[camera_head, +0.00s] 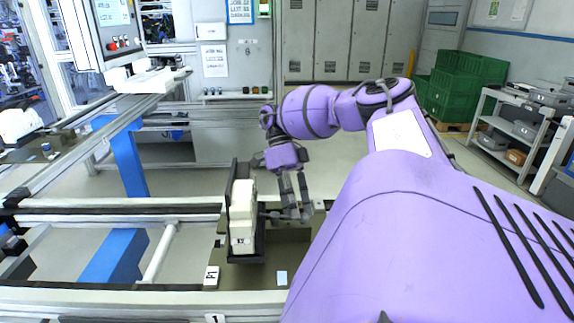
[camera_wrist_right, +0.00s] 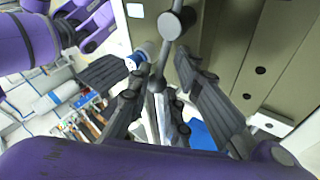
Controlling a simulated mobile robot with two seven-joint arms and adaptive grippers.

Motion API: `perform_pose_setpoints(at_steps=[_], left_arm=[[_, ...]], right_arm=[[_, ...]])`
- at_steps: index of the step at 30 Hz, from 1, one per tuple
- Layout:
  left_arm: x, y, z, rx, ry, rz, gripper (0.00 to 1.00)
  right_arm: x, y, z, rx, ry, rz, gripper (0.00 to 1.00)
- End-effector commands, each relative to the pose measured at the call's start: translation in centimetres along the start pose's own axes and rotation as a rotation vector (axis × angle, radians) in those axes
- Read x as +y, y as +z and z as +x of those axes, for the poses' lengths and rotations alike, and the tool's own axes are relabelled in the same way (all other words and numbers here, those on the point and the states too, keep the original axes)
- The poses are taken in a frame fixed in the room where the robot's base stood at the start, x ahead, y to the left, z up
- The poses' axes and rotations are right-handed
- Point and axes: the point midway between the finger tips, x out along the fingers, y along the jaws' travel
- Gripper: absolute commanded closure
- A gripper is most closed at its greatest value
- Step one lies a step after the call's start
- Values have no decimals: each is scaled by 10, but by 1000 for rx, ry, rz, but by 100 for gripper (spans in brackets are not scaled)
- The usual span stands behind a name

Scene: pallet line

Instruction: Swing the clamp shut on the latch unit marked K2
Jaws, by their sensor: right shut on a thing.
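The cream latch unit (camera_head: 242,210) stands upright against a dark plate on the pallet, with a small label (camera_head: 241,241) low on its front that appears to read K2. My right gripper (camera_head: 296,212) points down just right of the unit. Its fingers are shut on the clamp (camera_wrist_right: 158,68), whose grey bar and round-ended knob show between the fingers in the right wrist view. In the head view the fingers hide part of the clamp, so its exact angle is hard to tell. My left gripper is in neither view.
The olive pallet (camera_head: 252,278) lies between rails and carries a white tag marked A (camera_head: 211,277) and a pale blue patch (camera_head: 282,278). A metal rail (camera_head: 150,300) runs along the front. Green crates (camera_head: 465,85) and a shelf (camera_head: 515,125) stand farther right.

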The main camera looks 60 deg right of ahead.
Motion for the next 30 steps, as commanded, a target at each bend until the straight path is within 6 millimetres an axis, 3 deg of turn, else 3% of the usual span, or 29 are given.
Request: perform_pose_setpoints(at_steps=[14, 15, 17, 30], left_arm=[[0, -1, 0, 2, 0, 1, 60], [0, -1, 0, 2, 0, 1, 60], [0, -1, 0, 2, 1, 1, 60], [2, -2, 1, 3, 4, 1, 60]], right_arm=[[-2, -1, 2, 7, -4, -7, 100], [-2, -1, 2, 7, -3, -7, 78], [-2, -1, 2, 7, -3, -7, 71], [5, -5, -8, 4, -6, -6, 71]])
